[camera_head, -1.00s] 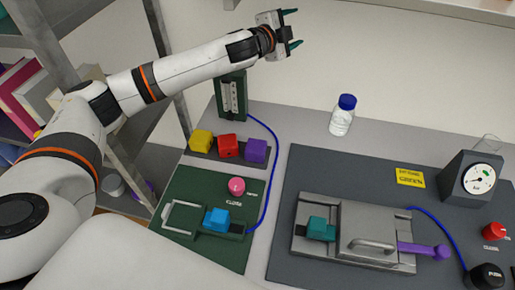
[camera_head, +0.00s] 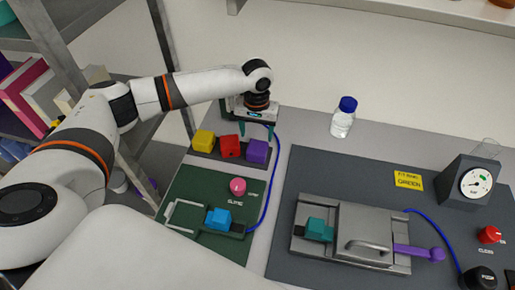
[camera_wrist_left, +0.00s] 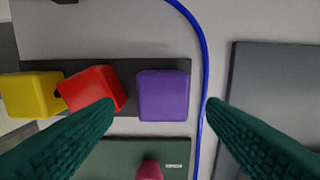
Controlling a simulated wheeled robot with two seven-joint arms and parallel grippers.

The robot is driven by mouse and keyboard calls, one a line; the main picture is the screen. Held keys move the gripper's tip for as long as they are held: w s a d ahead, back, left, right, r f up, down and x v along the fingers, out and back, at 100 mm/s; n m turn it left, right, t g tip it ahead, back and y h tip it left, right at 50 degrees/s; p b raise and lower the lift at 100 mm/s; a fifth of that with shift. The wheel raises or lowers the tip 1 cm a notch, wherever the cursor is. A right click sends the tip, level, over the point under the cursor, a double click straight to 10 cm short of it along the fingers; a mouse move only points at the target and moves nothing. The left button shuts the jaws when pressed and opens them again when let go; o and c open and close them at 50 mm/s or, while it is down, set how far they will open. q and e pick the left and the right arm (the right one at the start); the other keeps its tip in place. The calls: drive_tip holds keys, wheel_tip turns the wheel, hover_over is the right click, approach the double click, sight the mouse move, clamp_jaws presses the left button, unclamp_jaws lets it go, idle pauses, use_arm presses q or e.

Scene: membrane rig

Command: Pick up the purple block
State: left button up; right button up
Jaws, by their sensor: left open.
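The purple block (camera_head: 257,151) sits at the right end of a dark holder strip (camera_head: 202,153), beside a red block (camera_head: 229,146) and a yellow block (camera_head: 203,141). My left gripper (camera_head: 257,131) points down above and just behind the purple block, open and empty. In the left wrist view the purple block (camera_wrist_left: 163,95) lies ahead between the two green fingers (camera_wrist_left: 160,118), nearer the left one. The red block (camera_wrist_left: 92,90) is partly behind the left fingertip. No contact with a block shows. My right gripper is not in view.
A blue cable (camera_head: 275,165) runs close along the right of the purple block. A green panel (camera_head: 190,185) with a pink knob (camera_head: 238,186) and a blue block (camera_head: 217,219) is in front. A blue-capped bottle (camera_head: 342,118) and a grey rig panel (camera_head: 330,165) stand right.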

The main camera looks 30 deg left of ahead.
sight(257, 146)
use_arm(q)
drive_tip(key=shift+f, duration=0.85)
drive_tip(key=f, duration=0.1)
drive_tip(key=f+p, duration=0.1)
drive_tip(key=f, duration=0.1)
drive_tip(key=f+p, duration=0.1)
drive_tip(key=f, duration=0.1)
drive_tip(key=shift+s+d, duration=0.3)
drive_tip(key=shift+f, duration=0.2)
drive_tip(key=c, duration=0.8)
drive_tip(key=shift+w, duration=0.1)
drive_tip(key=shift+c, duration=0.2)
